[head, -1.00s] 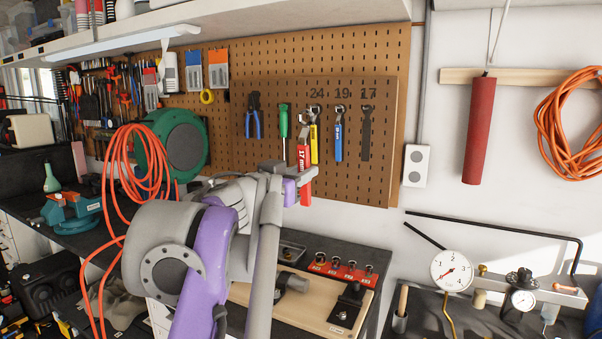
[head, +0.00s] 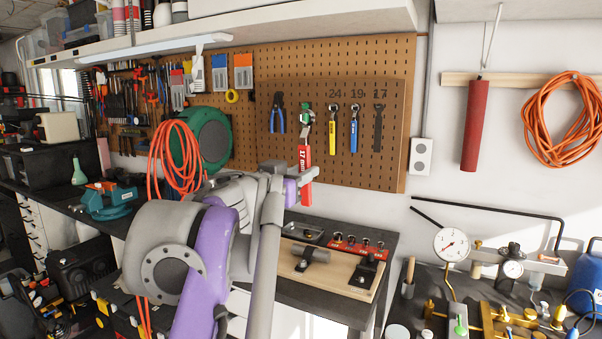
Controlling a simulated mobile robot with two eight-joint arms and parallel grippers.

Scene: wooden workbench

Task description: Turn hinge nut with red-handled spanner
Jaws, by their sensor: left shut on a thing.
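My left gripper (head: 304,180) is shut on the red-handled spanner (head: 304,160). The spanner is upright, its red handle marked 17 mm and its head pointing up, in front of the pegboard. My own purple and grey arm hides part of the gripper. The wooden board (head: 325,274) on the bench below carries a black bracket-like piece (head: 364,276) and a grey cylindrical piece (head: 312,253). I cannot make out which part is the hinge nut. My right gripper is not in view.
On the pegboard (head: 394,170) hang blue-handled pliers (head: 277,115), a yellow spanner (head: 333,128) and a blue spanner (head: 354,130); a dark spanner shape (head: 378,128) shows under 17. Gauges (head: 452,244) crowd the right bench.

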